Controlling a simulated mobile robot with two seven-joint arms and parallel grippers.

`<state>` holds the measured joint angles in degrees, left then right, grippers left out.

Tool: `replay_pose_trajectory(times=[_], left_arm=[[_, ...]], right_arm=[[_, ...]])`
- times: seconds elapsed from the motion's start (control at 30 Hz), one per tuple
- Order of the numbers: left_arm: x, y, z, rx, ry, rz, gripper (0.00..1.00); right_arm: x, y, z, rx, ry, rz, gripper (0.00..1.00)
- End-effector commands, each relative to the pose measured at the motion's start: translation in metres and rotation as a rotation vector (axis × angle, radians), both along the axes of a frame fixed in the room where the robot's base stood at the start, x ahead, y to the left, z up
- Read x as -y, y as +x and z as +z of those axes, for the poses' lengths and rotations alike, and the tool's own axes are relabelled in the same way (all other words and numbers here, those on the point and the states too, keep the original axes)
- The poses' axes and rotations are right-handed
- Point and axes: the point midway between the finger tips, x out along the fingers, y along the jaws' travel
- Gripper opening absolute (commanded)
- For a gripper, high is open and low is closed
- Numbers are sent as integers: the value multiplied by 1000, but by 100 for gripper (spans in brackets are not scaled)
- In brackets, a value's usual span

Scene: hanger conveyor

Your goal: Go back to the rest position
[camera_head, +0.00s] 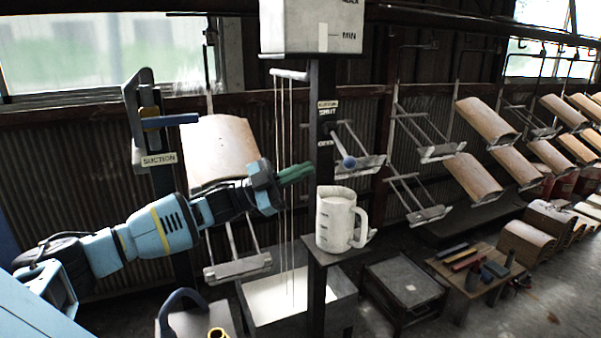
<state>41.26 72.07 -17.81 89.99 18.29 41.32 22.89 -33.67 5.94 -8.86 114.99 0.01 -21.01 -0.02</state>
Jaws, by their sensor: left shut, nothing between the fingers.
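My left arm comes in from the left, and my left gripper (296,173) is held out in mid-air with its green fingers pointing right. The fingers are together and hold nothing. The gripper is in front of the hanging cords and left of the dark post (321,120). My right gripper is not in the picture.
A white measuring jug (334,222) stands on a small stand at the post, close below and right of my gripper. A suction lever (170,121) is behind my arm. Hangers with curved wooden panels (486,121) fill the right. A low table (497,262) holds tools.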

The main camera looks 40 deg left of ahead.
Motion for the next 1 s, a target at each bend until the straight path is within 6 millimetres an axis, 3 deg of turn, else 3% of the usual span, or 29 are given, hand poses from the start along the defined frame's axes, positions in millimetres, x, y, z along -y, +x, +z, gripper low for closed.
replay_pose_trajectory(times=[0.37,0.5,0.57,0.77,0.87,1.0], left_arm=[[0,0,-1,-2,-1,0,0],[8,3,-22,-39,-18,6,0],[17,4,-43,-76,-33,15,0],[61,-7,-155,-281,-99,79,0],[87,-26,-212,-399,-128,122,0],[122,-67,-285,-570,-160,192,0]], right_arm=[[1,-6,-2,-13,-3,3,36],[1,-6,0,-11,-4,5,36],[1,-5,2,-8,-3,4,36],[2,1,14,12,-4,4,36],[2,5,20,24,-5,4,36],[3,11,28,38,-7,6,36]])
